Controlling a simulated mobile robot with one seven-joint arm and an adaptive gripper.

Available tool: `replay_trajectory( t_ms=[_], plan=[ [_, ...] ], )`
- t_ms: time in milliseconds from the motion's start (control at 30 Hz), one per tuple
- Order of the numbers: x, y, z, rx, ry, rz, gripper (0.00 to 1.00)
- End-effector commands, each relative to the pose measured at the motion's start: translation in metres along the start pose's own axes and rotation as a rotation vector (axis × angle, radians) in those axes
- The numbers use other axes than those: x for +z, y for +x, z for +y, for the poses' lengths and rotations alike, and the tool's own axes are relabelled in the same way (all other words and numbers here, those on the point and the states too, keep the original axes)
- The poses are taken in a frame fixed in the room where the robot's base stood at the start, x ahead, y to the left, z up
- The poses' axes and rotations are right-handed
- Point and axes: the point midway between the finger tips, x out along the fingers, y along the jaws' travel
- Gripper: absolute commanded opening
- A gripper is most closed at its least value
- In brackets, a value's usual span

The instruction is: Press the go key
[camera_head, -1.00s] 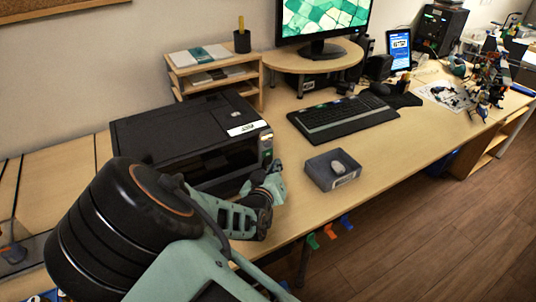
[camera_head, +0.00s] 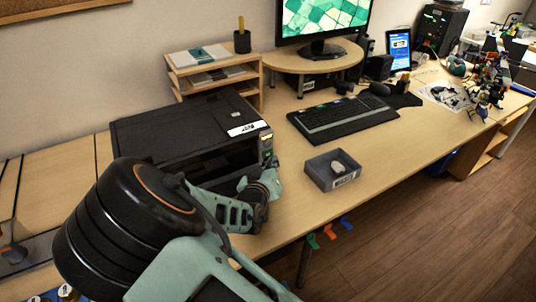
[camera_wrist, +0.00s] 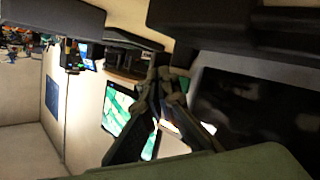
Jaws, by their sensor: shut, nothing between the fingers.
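No key marked "go" can be read in either view. A black boxy machine like a printer (camera_head: 180,128) stands on the desk, with a white label on its top edge and a small panel (camera_head: 266,143) at its front right corner. A black keyboard (camera_head: 343,119) with a few coloured keys lies farther right. My gripper (camera_head: 270,170) is beside the machine's front right corner, close below the panel; contact cannot be told. In the wrist view my gripper (camera_wrist: 166,78) has its fingertips together and empty, with the dark machine (camera_wrist: 260,105) at the right.
A grey open box (camera_head: 332,170) holding a pale mouse-like object sits right of my gripper. A wooden shelf (camera_head: 213,70) and a monitor stand (camera_head: 313,60) are behind. Bare desk (camera_head: 290,205) lies between the machine and the box.

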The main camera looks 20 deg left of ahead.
Motion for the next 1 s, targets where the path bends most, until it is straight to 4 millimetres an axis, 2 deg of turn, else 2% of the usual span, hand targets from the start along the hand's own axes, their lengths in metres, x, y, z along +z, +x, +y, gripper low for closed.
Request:
replay_trajectory(
  t_ms=[1000],
  plan=[
    [-0.0043, 0.0062, -0.0041, 0.001, 0.0, 0.0, 0.0]
  ],
)
